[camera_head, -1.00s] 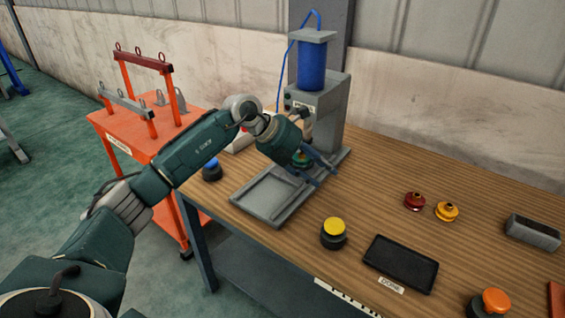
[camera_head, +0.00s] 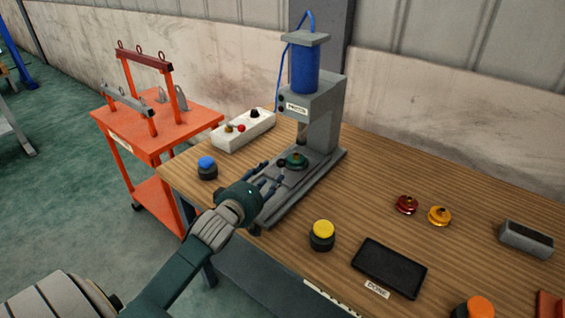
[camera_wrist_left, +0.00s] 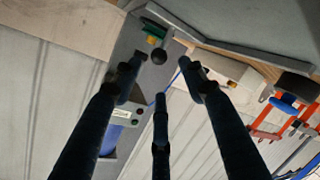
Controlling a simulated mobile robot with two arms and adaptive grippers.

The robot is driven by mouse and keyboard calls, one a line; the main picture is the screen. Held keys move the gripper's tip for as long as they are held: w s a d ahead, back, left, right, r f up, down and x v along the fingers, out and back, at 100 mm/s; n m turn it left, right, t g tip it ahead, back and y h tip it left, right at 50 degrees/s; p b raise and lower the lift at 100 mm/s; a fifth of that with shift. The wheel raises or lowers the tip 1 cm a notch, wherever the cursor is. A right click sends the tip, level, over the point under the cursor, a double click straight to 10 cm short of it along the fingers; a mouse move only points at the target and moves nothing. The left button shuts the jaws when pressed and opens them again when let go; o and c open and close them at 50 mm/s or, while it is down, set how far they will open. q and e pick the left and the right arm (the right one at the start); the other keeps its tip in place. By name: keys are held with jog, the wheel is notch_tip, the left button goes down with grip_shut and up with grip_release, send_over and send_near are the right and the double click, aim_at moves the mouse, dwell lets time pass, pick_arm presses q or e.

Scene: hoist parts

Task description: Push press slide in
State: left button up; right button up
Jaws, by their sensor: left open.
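The press (camera_head: 321,108) is grey with a blue cylinder (camera_head: 310,68) on top, and stands at the back of the wooden table. Its grey base and slide area (camera_head: 293,194) runs toward the front edge. A green round part (camera_head: 296,160) sits low under the press head. My left gripper (camera_head: 271,180) is open and empty, low over the front of the slide area, fingers toward the green part. It hides much of the slide, so I cannot tell how far out the slide is or whether I touch it. The left wrist view shows the spread fingers (camera_wrist_left: 160,80) before the press (camera_wrist_left: 143,75).
A white control box (camera_head: 243,130) and a blue button (camera_head: 207,167) are left of the press. A yellow button (camera_head: 322,235), a black tray (camera_head: 389,267), and red (camera_head: 406,204) and gold (camera_head: 439,215) parts are to the right. An orange trolley (camera_head: 158,130) stands beside the table.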

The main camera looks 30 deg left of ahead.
aim_at(279, 165)
pick_arm(q)
jog(key=x, duration=1)
jog(key=shift+w+a+p, duration=0.1)
jog(key=shift+w+p, duration=0.1)
jog(key=shift+p, duration=0.2)
grip_shut()
